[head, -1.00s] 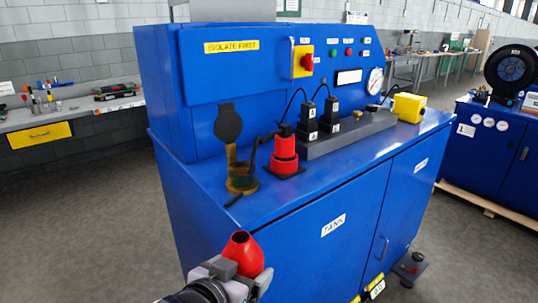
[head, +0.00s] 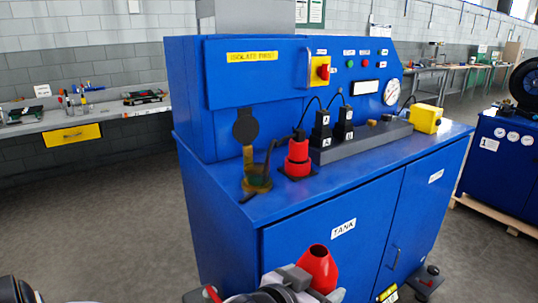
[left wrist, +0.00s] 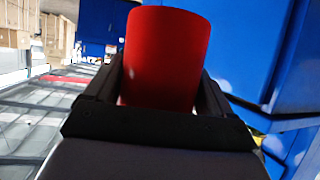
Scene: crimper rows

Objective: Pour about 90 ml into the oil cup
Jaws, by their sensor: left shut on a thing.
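My left gripper (head: 303,281) is shut on a red tapered pouring vessel (head: 319,264), whose dark open mouth faces up, slightly tilted. In the left wrist view the red vessel (left wrist: 165,55) sits between the two black fingers. It is in front of the blue cabinet, apart from it. The oil cup (head: 257,178) appears to be the brass-coloured cup on the left of the cabinet top, with its round dark lid (head: 245,126) standing up. The vessel is nearer me than the cup and lower in the picture. The liquid inside is hidden. My right gripper is not in view.
A red and black cylinder (head: 298,158) stands just right of the cup, and a dark upright lever (head: 269,158) is between them. Black plugged blocks (head: 321,130) and a yellow box (head: 425,118) are farther right. The blue panel (head: 255,75) rises behind.

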